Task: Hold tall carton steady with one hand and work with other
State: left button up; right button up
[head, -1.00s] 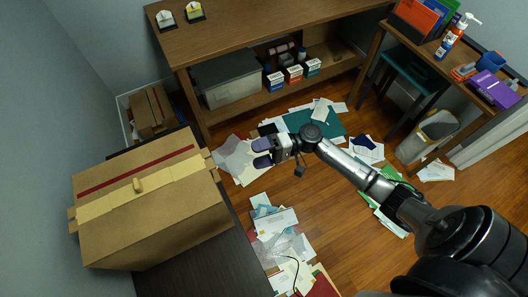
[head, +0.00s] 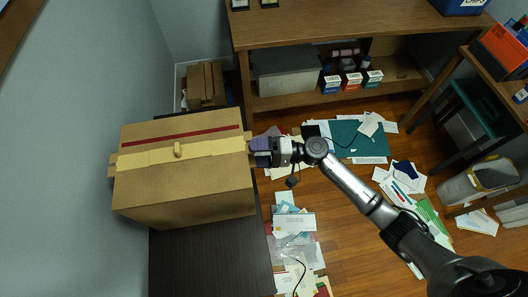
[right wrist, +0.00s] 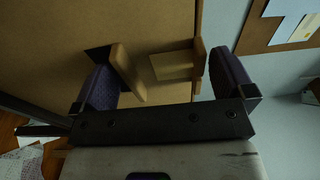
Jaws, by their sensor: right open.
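The tall brown carton (head: 185,200) stands on a dark table (head: 200,258), with a red stripe and a pale yellow band with a small knob on top. My right gripper (head: 258,152) is at the carton's right side, where a tab sticks out at the end of the band. In the right wrist view, my right gripper (right wrist: 162,62) is open, with its purple fingers on either side of the cardboard tab pieces (right wrist: 125,72) on the carton's side (right wrist: 110,18). I cannot tell whether the fingers touch them. My left gripper is not in view.
A wooden shelf desk (head: 350,28) at the back holds a grey box (head: 288,72) and several small boxes. Papers (head: 295,225) lie scattered on the floor. A smaller carton (head: 205,85) is behind the tall one. A waste bin (head: 478,182) stands at the right.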

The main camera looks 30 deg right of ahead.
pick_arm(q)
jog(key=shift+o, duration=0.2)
pick_arm(e)
jog(key=c, duration=1.1)
jog(key=shift+c, duration=0.2)
